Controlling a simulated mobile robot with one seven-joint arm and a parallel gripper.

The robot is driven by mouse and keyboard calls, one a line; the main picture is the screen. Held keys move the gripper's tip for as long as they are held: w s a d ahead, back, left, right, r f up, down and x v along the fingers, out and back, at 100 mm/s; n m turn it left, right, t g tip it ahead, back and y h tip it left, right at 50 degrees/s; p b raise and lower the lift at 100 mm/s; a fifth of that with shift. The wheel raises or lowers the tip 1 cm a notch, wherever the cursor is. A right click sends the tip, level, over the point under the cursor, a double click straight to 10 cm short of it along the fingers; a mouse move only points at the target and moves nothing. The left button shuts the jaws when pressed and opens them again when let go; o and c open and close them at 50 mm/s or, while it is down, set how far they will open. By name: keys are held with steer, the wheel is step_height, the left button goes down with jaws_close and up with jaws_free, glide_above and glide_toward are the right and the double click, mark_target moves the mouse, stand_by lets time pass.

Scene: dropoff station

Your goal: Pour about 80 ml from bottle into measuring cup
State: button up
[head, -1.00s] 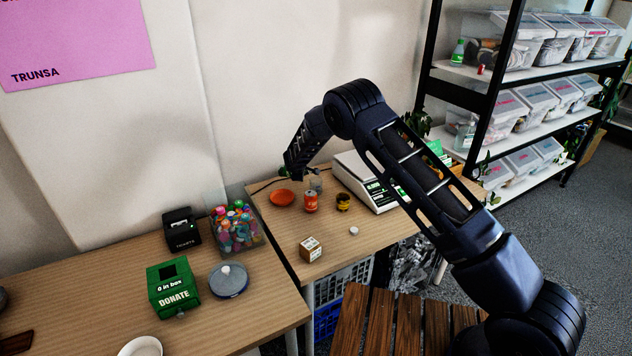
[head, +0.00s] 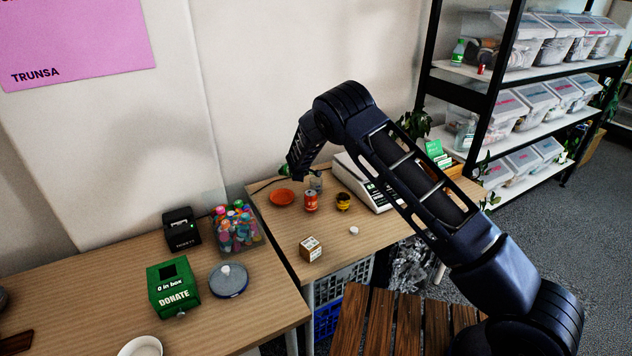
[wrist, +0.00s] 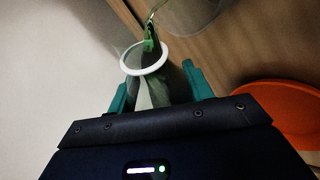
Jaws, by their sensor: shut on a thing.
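In the wrist view the clear and green bottle (wrist: 150,92) is between the teal fingers of my gripper (wrist: 157,88), which is shut on it. A white ring circles the bottle, and a narrow green part extends beyond it. A clear rim, apparently the measuring cup (wrist: 186,14), shows at the top edge, close to that narrow end. In the head view the clear cup (head: 316,183) stands on the right table, just right of my gripper (head: 287,172). The bottle is mostly hidden there, with a little green showing. I cannot tell the liquid level in the cup.
An orange dish (head: 282,197), also in the wrist view (wrist: 285,108), lies close to the cup. An orange can (head: 311,201), a dark-yellow jar (head: 343,201) and a white scale (head: 365,180) stand nearby. A small box (head: 311,249) is in front. The wall is close behind.

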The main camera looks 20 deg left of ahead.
steer(key=shift+f, duration=0.45)
steer(key=shift+a+p, duration=0.25)
steer(key=shift+p, duration=0.15)
steer(key=shift+a+y+p, duration=0.15)
steer(key=shift+y+p, duration=0.15)
steer(key=shift+p, duration=0.55)
steer(key=shift+d+f+p, duration=0.25)
steer(key=shift+f+p, duration=0.1)
steer(key=shift+p, duration=0.25)
steer(key=shift+f+m+p, duration=0.25)
steer(key=shift+m+p, duration=0.05)
steer(key=shift+p, duration=1.5)
steer(key=shift+a+r+y, duration=0.2)
steer(key=shift+r+y, duration=0.1)
steer(key=shift+y, duration=0.2)
